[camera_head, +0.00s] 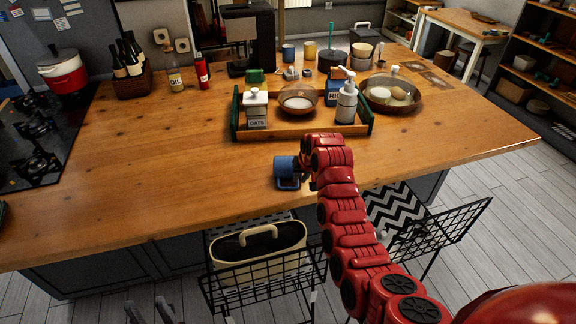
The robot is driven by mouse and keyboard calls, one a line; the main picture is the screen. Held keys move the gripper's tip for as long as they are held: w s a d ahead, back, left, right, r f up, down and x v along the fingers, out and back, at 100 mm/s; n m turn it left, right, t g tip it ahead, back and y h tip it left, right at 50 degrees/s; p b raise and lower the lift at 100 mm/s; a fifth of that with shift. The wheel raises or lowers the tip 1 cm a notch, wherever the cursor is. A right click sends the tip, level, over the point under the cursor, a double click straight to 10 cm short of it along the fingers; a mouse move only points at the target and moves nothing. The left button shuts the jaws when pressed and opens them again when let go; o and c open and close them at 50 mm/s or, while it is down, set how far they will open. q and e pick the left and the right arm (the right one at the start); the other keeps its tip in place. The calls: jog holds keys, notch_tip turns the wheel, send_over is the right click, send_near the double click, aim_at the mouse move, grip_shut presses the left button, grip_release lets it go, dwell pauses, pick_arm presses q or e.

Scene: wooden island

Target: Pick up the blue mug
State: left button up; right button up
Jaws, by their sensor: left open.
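The blue mug (284,168) is on the wooden island top near its front edge, with its handle toward me. My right gripper (302,170), at the end of the red arm, is at the mug's right side. The wrist hides most of its fingers, so I cannot tell whether they are around the mug or only beside it. My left gripper (150,312) shows only as two grey fingertips at the bottom left edge, apart and empty, well away from the mug.
A wooden tray (285,134) with an oats jar (256,108), a bowl (297,100) and a pump bottle (346,104) stands behind the mug. Another blue mug (288,53) stands far back.

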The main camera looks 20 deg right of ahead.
aim_at(298, 183)
jog(key=shift+p+x, duration=0.75)
jog(key=shift+x, duration=0.95)
jog(key=shift+c, duration=0.2)
grip_shut()
